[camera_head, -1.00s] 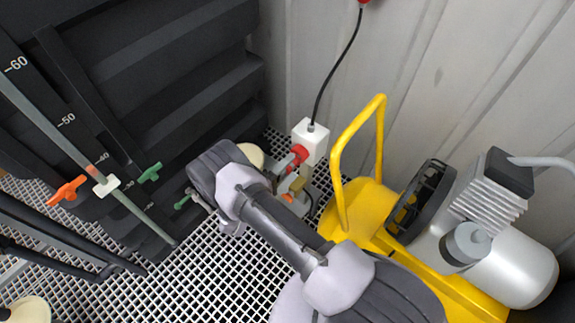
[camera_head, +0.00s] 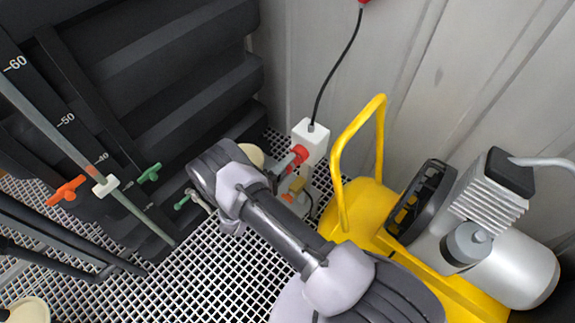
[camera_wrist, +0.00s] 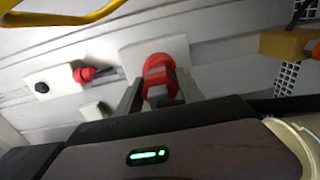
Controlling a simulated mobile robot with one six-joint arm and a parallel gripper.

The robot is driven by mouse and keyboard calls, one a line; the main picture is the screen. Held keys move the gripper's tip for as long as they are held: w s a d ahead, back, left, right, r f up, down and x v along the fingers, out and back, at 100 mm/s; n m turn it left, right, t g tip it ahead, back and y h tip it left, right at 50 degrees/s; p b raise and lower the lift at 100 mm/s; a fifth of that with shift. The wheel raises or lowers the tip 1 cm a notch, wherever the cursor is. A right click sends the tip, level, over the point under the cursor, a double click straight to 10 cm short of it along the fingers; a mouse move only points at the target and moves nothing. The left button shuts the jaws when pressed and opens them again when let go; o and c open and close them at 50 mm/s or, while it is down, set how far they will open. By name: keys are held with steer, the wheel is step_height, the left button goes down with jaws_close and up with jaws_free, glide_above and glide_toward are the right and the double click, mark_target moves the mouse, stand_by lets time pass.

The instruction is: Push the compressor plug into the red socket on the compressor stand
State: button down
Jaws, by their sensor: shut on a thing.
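The red socket (camera_head: 299,153) sits on the white box of the compressor stand (camera_head: 314,137), near the wall. In the wrist view the red socket (camera_wrist: 157,62) is straight ahead, on the white box face (camera_wrist: 128,60). My gripper (camera_wrist: 161,97) is shut on the compressor plug (camera_wrist: 168,84), a grey and red body between the two fingers. The plug lines up with the socket and appears to meet it; I cannot tell how deep it sits. In the head view my gripper (camera_head: 284,166) is at the socket's left, and my wrist hides most of the plug.
The yellow compressor frame (camera_head: 366,206) with its upright handle stands close on the right. A black cable (camera_head: 335,76) runs up from the white box. Dark ribbed vessels (camera_head: 165,70) stand at the left, above grating (camera_head: 235,265).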

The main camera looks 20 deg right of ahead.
steer(key=shift+w+d, duration=0.15)
steer(key=shift+d, duration=0.05)
steer(key=c, duration=0.7)
jaws_free()
steer(key=shift+o, duration=0.2)
steer(key=p+v, duration=0.3)
steer(key=v, duration=1.4)
steer(key=shift+a, duration=0.1)
